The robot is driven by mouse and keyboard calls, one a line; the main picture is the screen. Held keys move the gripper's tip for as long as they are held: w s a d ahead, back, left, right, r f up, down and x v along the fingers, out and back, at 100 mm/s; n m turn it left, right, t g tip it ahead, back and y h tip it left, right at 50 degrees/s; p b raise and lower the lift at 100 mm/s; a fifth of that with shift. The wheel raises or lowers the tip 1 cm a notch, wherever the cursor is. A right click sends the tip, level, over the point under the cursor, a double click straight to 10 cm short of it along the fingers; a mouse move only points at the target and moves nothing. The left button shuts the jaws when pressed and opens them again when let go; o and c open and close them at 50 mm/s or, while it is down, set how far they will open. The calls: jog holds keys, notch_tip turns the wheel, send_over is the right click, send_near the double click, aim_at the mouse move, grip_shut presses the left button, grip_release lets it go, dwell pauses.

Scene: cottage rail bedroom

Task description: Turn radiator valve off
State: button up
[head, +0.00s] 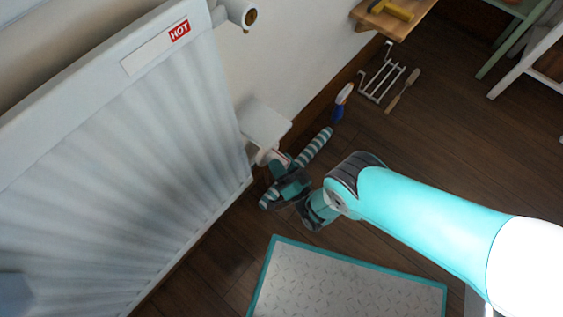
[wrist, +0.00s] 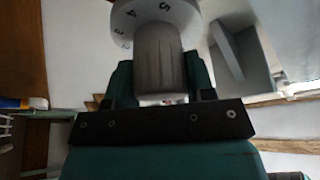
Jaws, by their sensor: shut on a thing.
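The white radiator (head: 110,150) fills the left of the head view, with a red HOT label (head: 179,31) near its top. The radiator valve shows in the wrist view as a grey ribbed knob (wrist: 158,55) below a white collar (wrist: 150,14) marked with numbers, 5 and 4 among them. My gripper (head: 276,170) is at the radiator's lower right corner, shut on the knob, with a finger on each side in the wrist view (wrist: 161,82). In the head view the gripper mostly hides the knob. No pointer mark is readable.
A pale box-like shelf (head: 265,122) juts from the wall just above the valve. A teal-and-white striped bar (head: 313,148) shows beside my gripper. A spray bottle (head: 342,102), white rack (head: 382,80) and brush (head: 402,92) lie beyond. A teal-edged mat (head: 359,259) lies in front.

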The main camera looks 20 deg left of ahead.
jog(key=n+g+y, duration=0.1)
jog(key=n, duration=0.1)
jog(key=n+y+b, duration=0.1)
jog(key=n, duration=0.2)
jog(key=n+g+y, duration=0.1)
jog(key=n, duration=0.2)
jog(key=shift+g, duration=0.3)
jog(key=shift+b, duration=0.3)
jog(key=o, duration=0.9)
